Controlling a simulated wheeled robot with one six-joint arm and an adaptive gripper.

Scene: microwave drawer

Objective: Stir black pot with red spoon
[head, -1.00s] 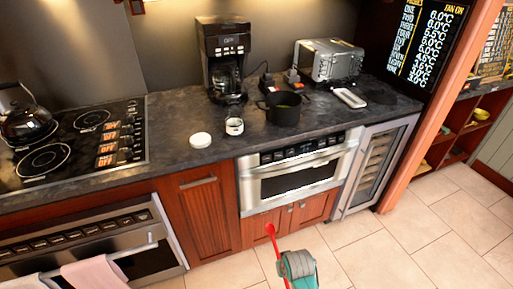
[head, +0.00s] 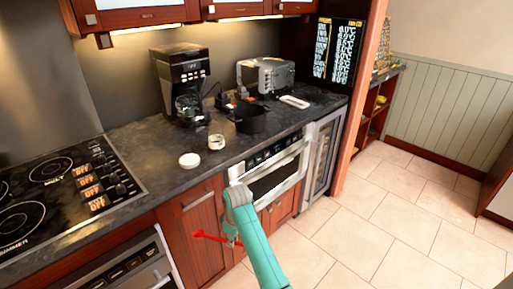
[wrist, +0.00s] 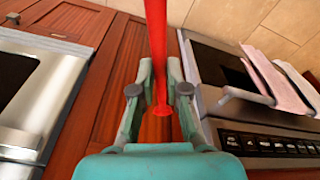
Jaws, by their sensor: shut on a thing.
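The black pot (head: 251,120) stands on the dark counter, between the coffee maker and the toaster. My gripper (head: 232,238) is in front of the wooden cabinets, below the counter edge and left of the microwave drawer. It is shut on the red spoon (head: 210,236), which sticks out to the left in the head view, well apart from the pot. In the wrist view the red spoon (wrist: 157,35) runs between the two fingers of my gripper (wrist: 160,70) and out of the top of the picture. The inside of the pot is too dark to make out.
A coffee maker (head: 180,83), a small white-rimmed jar (head: 216,142), a white lid (head: 189,160) and a toaster (head: 266,75) stand on the counter. The microwave drawer (head: 270,172) sits under the counter edge. The tiled floor (head: 400,220) at right is clear.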

